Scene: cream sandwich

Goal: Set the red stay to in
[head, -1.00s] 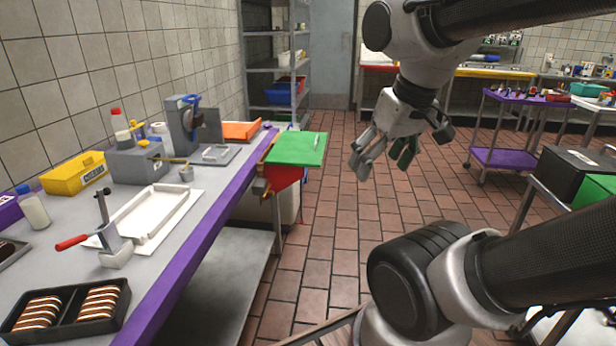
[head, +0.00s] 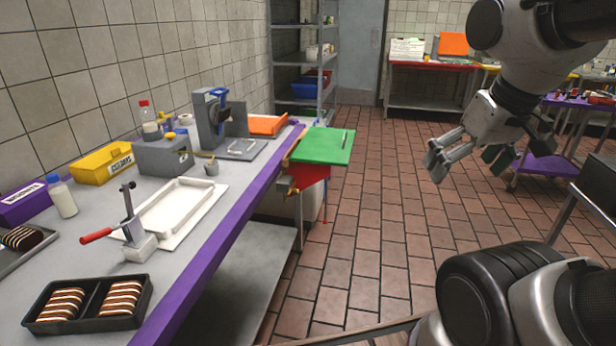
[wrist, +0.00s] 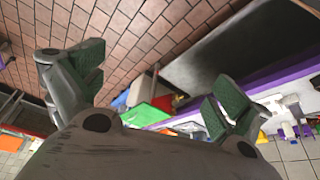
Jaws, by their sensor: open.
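A red panel-like part (head: 310,177), which looks like the red stay, shows under a green board (head: 322,146) at the far end of the purple-edged counter. The board lies level and covers its top, so I cannot tell the stay's exact setting. In the wrist view, a red patch (wrist: 163,103) shows beside the green board (wrist: 144,116). My gripper (head: 464,156) hangs over the floor to the right of the board, apart from it. Its fingers are spread and empty, with green pads on both sides in the wrist view (wrist: 157,85).
The counter (head: 88,245) on the left holds a red-handled lever tool (head: 135,228), a white tray (head: 178,208), a black tray of cream sandwiches (head: 87,303) and a yellow bin (head: 100,164). Tiled floor (head: 375,215) lies open right of the counter. Shelves (head: 300,62) stand behind.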

